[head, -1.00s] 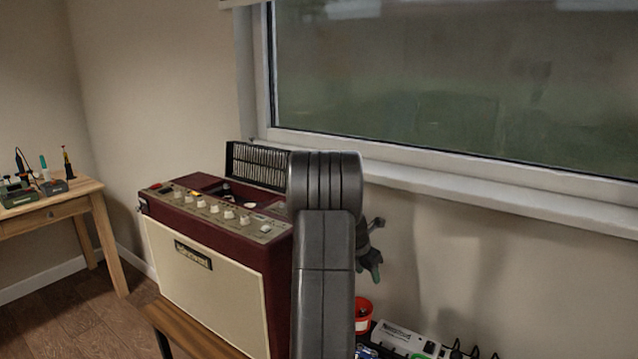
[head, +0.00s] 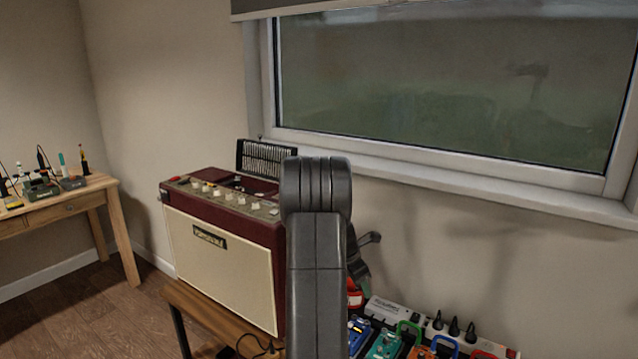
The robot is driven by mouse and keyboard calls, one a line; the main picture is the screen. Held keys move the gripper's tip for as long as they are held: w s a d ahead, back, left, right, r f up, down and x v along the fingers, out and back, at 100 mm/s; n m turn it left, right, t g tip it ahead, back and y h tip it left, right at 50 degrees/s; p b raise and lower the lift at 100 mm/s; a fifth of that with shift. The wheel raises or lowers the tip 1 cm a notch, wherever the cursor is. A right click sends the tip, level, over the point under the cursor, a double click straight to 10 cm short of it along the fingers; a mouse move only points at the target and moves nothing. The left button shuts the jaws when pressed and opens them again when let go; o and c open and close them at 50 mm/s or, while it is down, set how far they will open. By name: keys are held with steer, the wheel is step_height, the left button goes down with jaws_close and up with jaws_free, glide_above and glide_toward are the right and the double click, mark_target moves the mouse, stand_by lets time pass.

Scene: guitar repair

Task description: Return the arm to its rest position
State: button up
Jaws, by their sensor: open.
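My arm stands upright in the middle of the head view, with its dark grey links in front of the scene. My gripper (head: 366,256) shows only in part, just right of the arm link and in front of the wall below the window. It is open, and I see nothing held in it. The rest of it is hidden behind the arm.
A dark red amplifier (head: 222,265) with a cream front stands on a wooden bench (head: 205,310), left of my arm. Several colourful pedals (head: 385,345) lie at the lower right. A wooden table (head: 62,212) with tools stands far left. Window (head: 440,95) behind.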

steer(key=s+a+f+m+g+y+p, duration=0.1)
steer(key=s+a+m+g+p, duration=0.4)
steer(key=m, duration=1.1)
steer(key=shift+s+a+f+y+p, duration=0.3)
steer(key=shift+s+a+f+p, duration=0.2)
steer(key=shift+s+a+p, duration=1.5)
steer(key=shift+s+d+b, duration=0.35)
steer(key=shift+d+b, duration=0.05)
steer(key=shift+b, duration=0.05)
steer(key=shift+r, duration=0.1)
